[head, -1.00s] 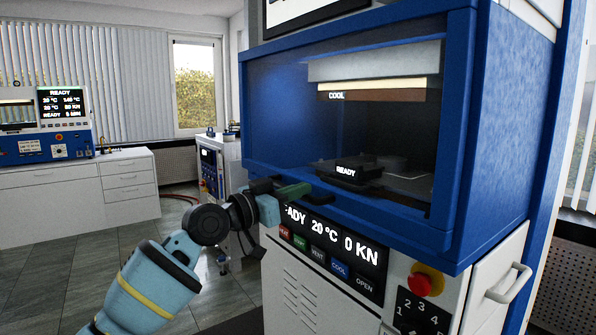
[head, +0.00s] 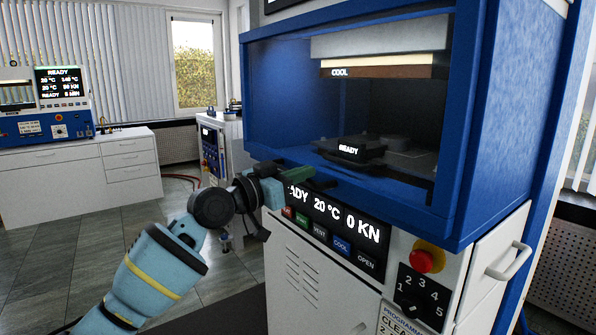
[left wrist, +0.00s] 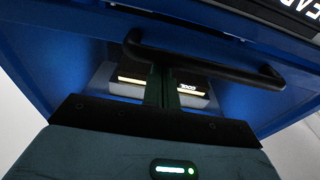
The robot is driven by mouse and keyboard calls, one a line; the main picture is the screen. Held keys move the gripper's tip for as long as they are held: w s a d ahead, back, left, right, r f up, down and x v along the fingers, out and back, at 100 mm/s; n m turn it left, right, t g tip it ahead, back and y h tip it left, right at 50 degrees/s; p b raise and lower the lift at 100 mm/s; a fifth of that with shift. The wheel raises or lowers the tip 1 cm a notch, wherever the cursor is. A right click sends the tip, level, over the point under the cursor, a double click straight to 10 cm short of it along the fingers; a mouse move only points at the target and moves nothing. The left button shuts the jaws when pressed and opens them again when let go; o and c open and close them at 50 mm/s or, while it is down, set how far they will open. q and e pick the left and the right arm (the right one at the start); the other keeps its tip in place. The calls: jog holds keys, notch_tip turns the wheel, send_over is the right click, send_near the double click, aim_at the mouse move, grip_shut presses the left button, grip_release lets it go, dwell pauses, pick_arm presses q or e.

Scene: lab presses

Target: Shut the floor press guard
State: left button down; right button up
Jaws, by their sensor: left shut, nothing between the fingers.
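The floor press (head: 510,110) is the large blue and white machine on the right in the head view. Its guard (head: 440,215) is a blue-framed window over the chamber; I cannot tell whether it is fully down. A black bar handle (head: 325,184) sits on its lower front edge and crosses the left wrist view (left wrist: 215,64). My left gripper (head: 302,177) is shut and empty at this handle, its green fingers pointing at the guard. In the left wrist view the fingertips (left wrist: 163,72) overlap the bar; contact is unclear. My right gripper is not in view.
Below the guard are a display (head: 335,215) with a button row, a red stop button (head: 427,260) and a dial (head: 410,303). A drawer handle (head: 510,262) sticks out at right. A bench press (head: 45,105) stands on a cabinet at far left.

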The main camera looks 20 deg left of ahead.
pick_arm(q)
notch_tip(320, 180, up, 4)
jog(key=p, duration=0.2)
jog(key=f+b+v, duration=0.1)
jog(key=v, duration=0.8)
jog(key=shift+s+b, duration=0.2)
jog(key=shift+b, duration=0.2)
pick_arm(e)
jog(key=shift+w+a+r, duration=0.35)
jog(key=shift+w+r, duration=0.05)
pick_arm(q)
jog(key=shift+a, duration=0.2)
